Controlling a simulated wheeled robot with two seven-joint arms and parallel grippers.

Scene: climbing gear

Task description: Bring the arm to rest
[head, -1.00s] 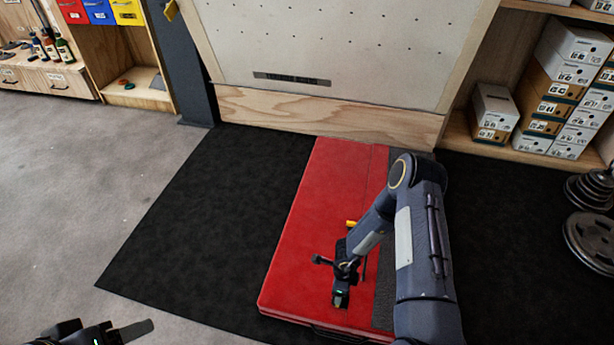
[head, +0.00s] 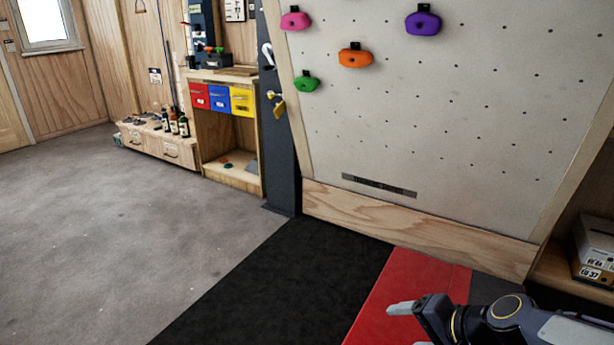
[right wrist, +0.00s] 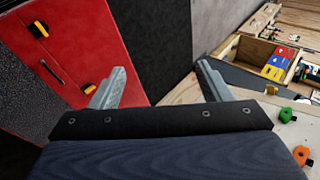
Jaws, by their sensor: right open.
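My right gripper (head: 408,325) is at the lower right of the head view, above the red pad (head: 385,300). In the right wrist view its two grey fingers stand wide apart, with nothing between the fingertips (right wrist: 162,85). The red pad (right wrist: 85,30) lies at the upper left there, apart from the fingers. My left gripper is outside both current views.
The climbing board (head: 440,130) with colored holds stands behind the pad. A dark post (head: 281,150) is at its left edge. Shoe boxes (head: 592,250) sit on a shelf at right. Shelves with bins (head: 220,98) stand at back left. The grey floor (head: 120,230) is clear.

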